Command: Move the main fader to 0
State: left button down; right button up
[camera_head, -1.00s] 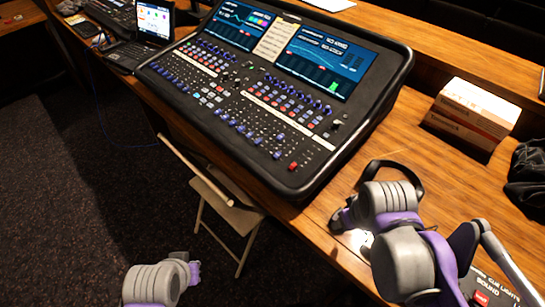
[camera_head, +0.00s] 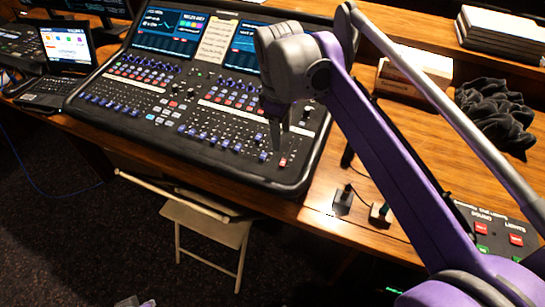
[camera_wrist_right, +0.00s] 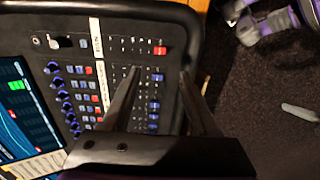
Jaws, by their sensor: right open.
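The main fader, a red cap (camera_head: 283,162), sits at the right end of the fader row, near the front edge of the mixing desk (camera_head: 282,186). It also shows in the right wrist view (camera_wrist_right: 159,50), just past my right fingertips, and appears untouched. My right gripper (camera_head: 278,140) is over the right part of the desk, pointing down, close to the red cap. In the wrist view its fingers (camera_wrist_right: 160,73) are apart, with several blue fader caps (camera_wrist_right: 154,103) seen between them.
A laptop (camera_head: 72,50) stands left of the desk. Cardboard boxes (camera_head: 415,85), a dark cloth (camera_head: 497,112) and a small button panel (camera_head: 500,235) lie on the right. A folding chair (camera_head: 205,225) stands below the front edge.

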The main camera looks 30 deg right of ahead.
aim_at(283, 161)
jog(key=f, duration=0.3)
jog(key=f+b, duration=0.1)
jog(key=f, duration=0.3)
jog(key=d+f, duration=0.1)
jog(key=f, duration=0.2)
jog(key=shift+w+f, duration=0.2)
jog(key=shift+w, duration=0.05)
jog(key=shift+c, duration=0.2)
grip_shut()
dwell(0.8)
